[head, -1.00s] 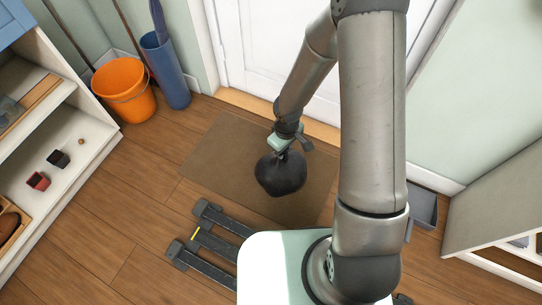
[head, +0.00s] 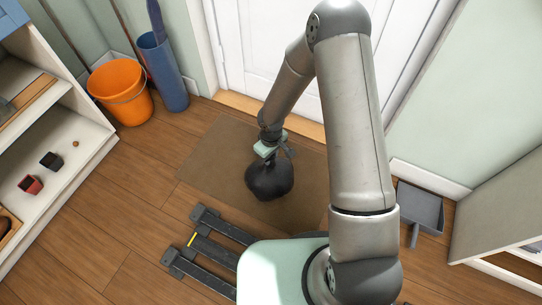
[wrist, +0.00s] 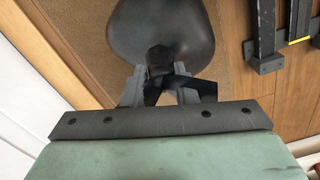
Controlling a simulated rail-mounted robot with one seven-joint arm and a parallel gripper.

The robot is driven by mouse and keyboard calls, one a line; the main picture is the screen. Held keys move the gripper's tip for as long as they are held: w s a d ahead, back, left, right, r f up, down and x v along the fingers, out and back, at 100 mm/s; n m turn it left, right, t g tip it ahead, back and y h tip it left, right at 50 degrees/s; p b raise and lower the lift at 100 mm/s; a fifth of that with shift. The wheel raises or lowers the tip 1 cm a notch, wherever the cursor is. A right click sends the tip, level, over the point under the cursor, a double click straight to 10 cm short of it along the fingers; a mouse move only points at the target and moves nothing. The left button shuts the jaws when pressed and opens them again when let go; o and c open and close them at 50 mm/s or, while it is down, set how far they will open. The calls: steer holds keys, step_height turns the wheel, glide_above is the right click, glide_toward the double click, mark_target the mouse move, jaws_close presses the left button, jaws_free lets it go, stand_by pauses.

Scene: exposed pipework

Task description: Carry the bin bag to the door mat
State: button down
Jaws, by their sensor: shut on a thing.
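The black bin bag (head: 270,181) hangs from my gripper (head: 275,150), over the brown door mat (head: 210,158) in front of the white door. In the wrist view the bag (wrist: 162,25) fills the top middle, with its gathered neck between the two fingers of my gripper (wrist: 160,85). The gripper is shut on that neck. The mat (wrist: 85,35) shows behind the bag in the wrist view. I cannot tell whether the bag's underside touches the mat.
An orange bucket (head: 121,92) and a blue bin (head: 163,72) stand left of the door. A white shelf unit (head: 75,150) is at the left edge. A grey dustpan (head: 420,208) lies to the right. Bare wooden floor (head: 130,215) is free left of the mat.

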steer(key=c, duration=1.6)
jaws_free()
steer(key=shift+f, duration=0.15)
steer(key=o, duration=0.5)
steer(key=shift+c, duration=0.2)
step_height(320, 180, up, 13)
steer(key=p, duration=0.5)
steer(key=shift+d+f, duration=0.1)
steer(key=shift+f, duration=0.05)
